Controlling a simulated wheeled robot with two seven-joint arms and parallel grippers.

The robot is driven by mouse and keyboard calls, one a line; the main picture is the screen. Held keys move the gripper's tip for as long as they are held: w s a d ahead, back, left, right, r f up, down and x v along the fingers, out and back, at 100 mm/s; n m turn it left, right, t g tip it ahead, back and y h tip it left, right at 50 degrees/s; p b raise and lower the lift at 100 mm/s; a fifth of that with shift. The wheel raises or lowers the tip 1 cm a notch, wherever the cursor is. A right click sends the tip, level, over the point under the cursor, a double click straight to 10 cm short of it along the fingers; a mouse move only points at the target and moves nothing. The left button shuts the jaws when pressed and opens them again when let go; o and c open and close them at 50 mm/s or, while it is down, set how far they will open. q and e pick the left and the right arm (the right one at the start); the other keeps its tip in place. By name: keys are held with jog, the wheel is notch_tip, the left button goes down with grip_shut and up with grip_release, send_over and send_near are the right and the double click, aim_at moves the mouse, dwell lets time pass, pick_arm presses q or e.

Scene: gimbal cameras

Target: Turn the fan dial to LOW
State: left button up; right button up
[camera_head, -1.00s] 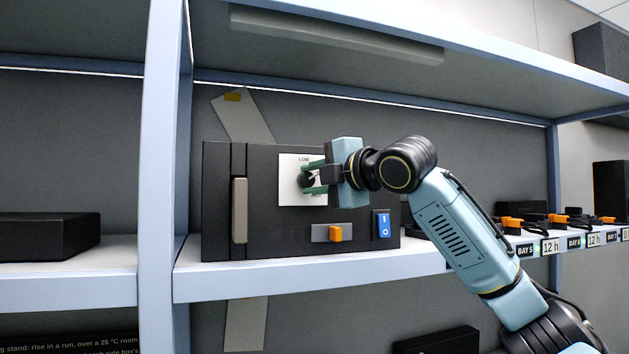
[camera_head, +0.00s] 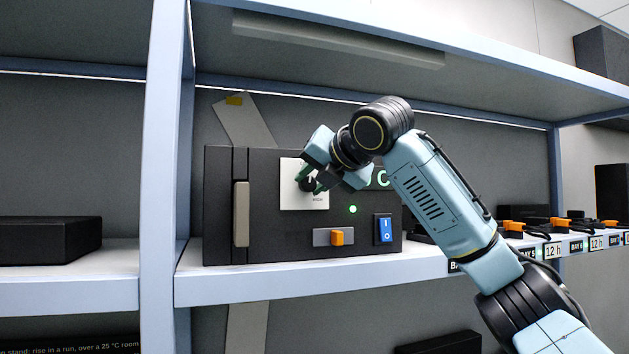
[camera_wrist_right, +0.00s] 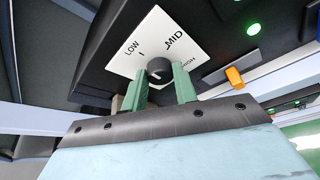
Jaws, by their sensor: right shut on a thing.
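The fan dial is a round black knob (camera_wrist_right: 158,68) on a white plate (camera_head: 292,203) on the front of a black box (camera_head: 270,225). In the right wrist view the plate reads LOW, MID and HIGH. The knob's pointer is too unclear to tell its setting. My right gripper (camera_head: 308,182) has its green fingers on either side of the knob, shut on it and tilted. The fingers also show in the wrist view (camera_wrist_right: 158,82). In the head view the gripper hides part of the plate and of a green display (camera_head: 382,178). My left gripper is not in view.
Below the dial are a green light (camera_head: 352,209), an orange slider (camera_head: 337,238) and a blue rocker switch (camera_head: 384,229). A grey handle (camera_head: 241,213) is on the box's left. The box stands on a shelf (camera_head: 290,278) between a post (camera_head: 160,180) and an upper shelf.

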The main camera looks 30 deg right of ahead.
jog(key=shift+a+n+h, duration=0.1)
jog(key=shift+n+h, duration=0.2)
jog(key=shift+n, duration=0.1)
dwell(0.3)
jog(key=o, duration=1)
jog(key=shift+c, duration=0.2)
jog(key=d+b+v, duration=0.1)
jog(key=b+v, duration=0.2)
jog(key=v, duration=1)
jog(key=shift+s+a+r, duration=0.15)
jog(key=shift+a+r, duration=0.05)
jog(key=shift+a, duration=0.3)
